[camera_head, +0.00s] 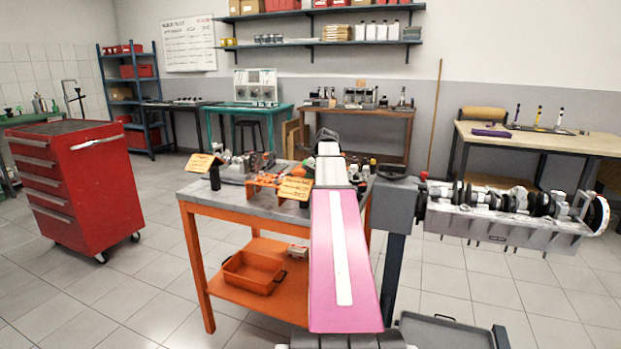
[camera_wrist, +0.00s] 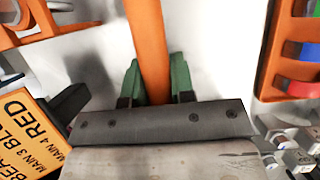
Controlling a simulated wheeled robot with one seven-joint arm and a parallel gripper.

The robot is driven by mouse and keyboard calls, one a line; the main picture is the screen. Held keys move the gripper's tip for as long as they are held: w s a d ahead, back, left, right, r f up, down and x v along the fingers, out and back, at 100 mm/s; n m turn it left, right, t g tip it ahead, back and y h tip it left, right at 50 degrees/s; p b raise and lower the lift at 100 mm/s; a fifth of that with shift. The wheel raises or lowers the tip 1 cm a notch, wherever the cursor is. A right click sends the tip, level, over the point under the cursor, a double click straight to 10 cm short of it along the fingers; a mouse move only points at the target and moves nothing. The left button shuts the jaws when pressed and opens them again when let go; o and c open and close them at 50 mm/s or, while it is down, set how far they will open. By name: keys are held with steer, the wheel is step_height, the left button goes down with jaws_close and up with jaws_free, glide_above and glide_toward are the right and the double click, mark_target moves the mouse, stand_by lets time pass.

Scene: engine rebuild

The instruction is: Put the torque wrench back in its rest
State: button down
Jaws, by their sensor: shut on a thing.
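In the wrist view my gripper (camera_wrist: 155,82) has its two green fingertips closed on either side of an orange bar (camera_wrist: 147,32). The bar looks like the handle of the torque wrench; its far end runs out of the top of the picture. In the head view my pink arm reaches over the orange workbench (camera_head: 207,196) and hides the gripper and the wrench. I cannot pick out the wrench's rest for certain. An orange bracket (camera_wrist: 45,28) shows at the upper left of the wrist view.
An orange holder (camera_wrist: 270,60) with coloured pieces lies right of the bar. A yellow sign (camera_wrist: 32,128) stands at lower left. Beside the workbench, an engine block (camera_head: 500,225) on a stand is at right. A red tool cabinet (camera_head: 85,190) is at left, with open floor between.

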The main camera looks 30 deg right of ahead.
steer(key=shift+f, duration=0.65)
stand_by(0.3)
steer(key=c, duration=1.2)
jaws_free()
steer(key=shift+r, duration=1.45)
steer(key=o, duration=0.6)
steer(key=shift+c, duration=0.2)
steer(key=v, duration=1)
steer(key=shift+s+r, duration=0.2)
steer(key=shift+r, duration=0.15)
